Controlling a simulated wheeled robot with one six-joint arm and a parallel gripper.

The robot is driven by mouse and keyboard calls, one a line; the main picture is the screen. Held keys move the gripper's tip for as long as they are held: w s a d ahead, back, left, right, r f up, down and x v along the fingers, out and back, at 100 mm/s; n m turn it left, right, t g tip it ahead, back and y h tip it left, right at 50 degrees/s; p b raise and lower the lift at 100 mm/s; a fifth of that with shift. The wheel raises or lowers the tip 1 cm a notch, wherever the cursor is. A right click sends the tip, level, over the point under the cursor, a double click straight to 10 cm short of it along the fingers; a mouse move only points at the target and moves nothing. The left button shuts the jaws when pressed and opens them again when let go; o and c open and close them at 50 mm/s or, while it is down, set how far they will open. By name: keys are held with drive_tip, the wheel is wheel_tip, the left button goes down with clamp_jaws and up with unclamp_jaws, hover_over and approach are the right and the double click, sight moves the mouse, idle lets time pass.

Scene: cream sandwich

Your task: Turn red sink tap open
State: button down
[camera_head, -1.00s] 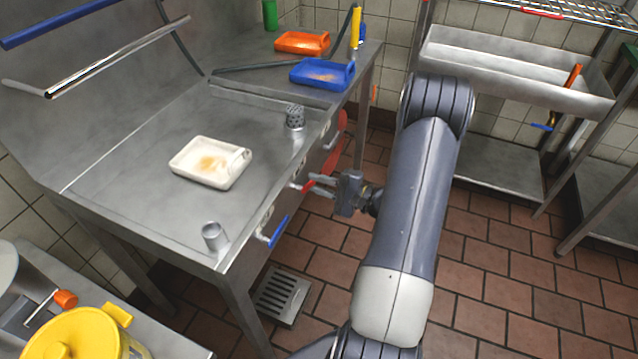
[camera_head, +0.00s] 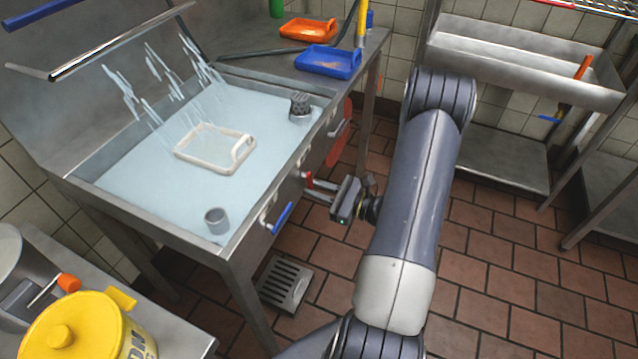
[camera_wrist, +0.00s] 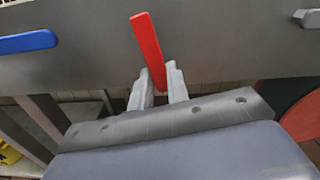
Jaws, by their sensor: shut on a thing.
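The red tap handle (camera_head: 309,179) is on the front panel of the steel sink (camera_head: 85,176). In the wrist view the red handle (camera_wrist: 147,42) stands nearly upright, leaning a little left, with its lower end between my fingers. My gripper (camera_wrist: 158,85) is shut on it. In the head view my gripper (camera_head: 318,184) reaches the panel from the right. Pale blue water (camera_head: 270,110) covers the sink floor, and jets of water (camera_head: 130,92) spray across it from the back side.
A white tray (camera_head: 242,150) lies in the water. A metal cup (camera_head: 216,221) and a perforated cylinder (camera_head: 300,104) stand in the sink. A blue handle (camera_head: 283,218) sits on the panel nearer the front. Blue and orange trays (camera_head: 328,62) lie beyond the sink. Tiled floor (camera_head: 470,260) is open at right.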

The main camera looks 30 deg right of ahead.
drive_tip(key=shift+s+a+f+m, duration=0.1)
drive_tip(key=shift+s+a+m, duration=0.15)
drive_tip(key=shift+m, duration=0.35)
drive_tip(key=shift+s+a+m, duration=0.1)
drive_tip(key=shift+a+m, duration=0.1)
drive_tip(key=shift+m, duration=0.4)
drive_tip(key=c, duration=1.4)
unclamp_jaws()
drive_tip(key=shift+o, duration=0.2)
drive_tip(key=v, duration=1)
drive_tip(key=shift+s+d, duration=0.25)
drive_tip(key=shift+s, duration=0.1)
drive_tip(key=x, duration=1.1)
drive_tip(key=shift+s+d, duration=0.1)
drive_tip(key=shift+s, duration=0.05)
